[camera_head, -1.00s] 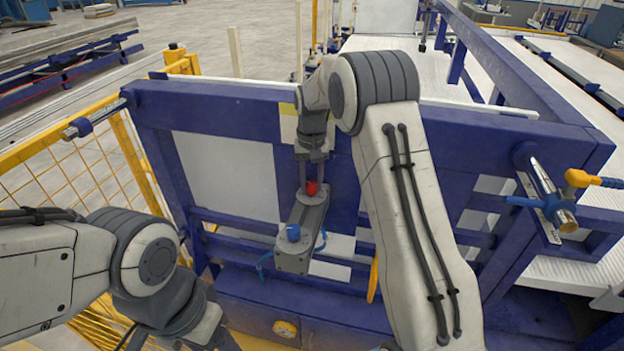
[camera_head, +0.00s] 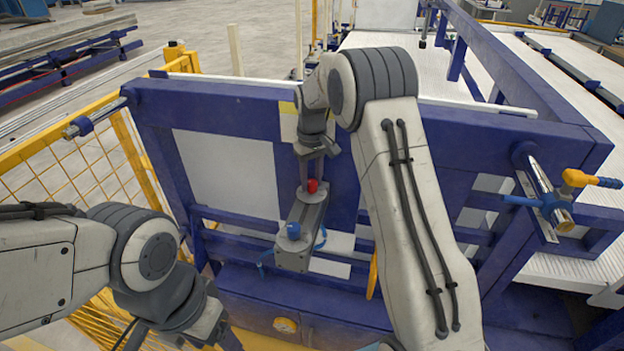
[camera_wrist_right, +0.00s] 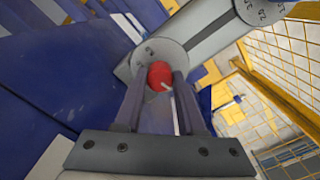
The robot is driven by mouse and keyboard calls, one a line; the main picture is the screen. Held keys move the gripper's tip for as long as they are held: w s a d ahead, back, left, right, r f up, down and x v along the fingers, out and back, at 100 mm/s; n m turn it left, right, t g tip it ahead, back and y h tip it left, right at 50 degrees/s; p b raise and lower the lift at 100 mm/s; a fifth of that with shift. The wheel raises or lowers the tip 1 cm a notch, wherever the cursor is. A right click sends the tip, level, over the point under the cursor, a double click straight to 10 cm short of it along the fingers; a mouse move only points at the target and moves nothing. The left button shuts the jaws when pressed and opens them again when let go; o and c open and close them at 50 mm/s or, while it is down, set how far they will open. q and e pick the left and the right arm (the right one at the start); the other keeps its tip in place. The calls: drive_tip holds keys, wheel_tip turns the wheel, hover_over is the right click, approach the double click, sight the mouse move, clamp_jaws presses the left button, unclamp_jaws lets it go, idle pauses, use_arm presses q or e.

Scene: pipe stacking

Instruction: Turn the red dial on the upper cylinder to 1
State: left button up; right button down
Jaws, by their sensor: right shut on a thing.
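The upper cylinder (camera_head: 303,237) is a grey tilted body in front of the blue frame. The red dial (camera_head: 312,185) sits on a round grey plate at its far end. My right gripper (camera_head: 313,178) comes down from above and is shut on the red dial. In the right wrist view, the two fingers (camera_wrist_right: 160,77) stand on either side of the red dial (camera_wrist_right: 159,73), which carries a white pointer mark. The numbers around this dial cannot be read. My left arm enters at the left; its gripper fingers are out of the picture.
A blue frame (camera_head: 220,105) stands behind. A yellow mesh fence (camera_head: 75,165) is at the left. A yellow-handled valve (camera_head: 578,179) is at the right.

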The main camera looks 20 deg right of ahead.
sight(312, 182)
drive_tip(key=shift+r, duration=0.1)
drive_tip(key=c, duration=0.5)
unclamp_jaws()
drive_tip(key=shift+r, duration=0.4)
wheel_tip(312, 182, up, 10)
drive_tip(key=b, duration=0.2)
drive_tip(key=shift+f, duration=0.2)
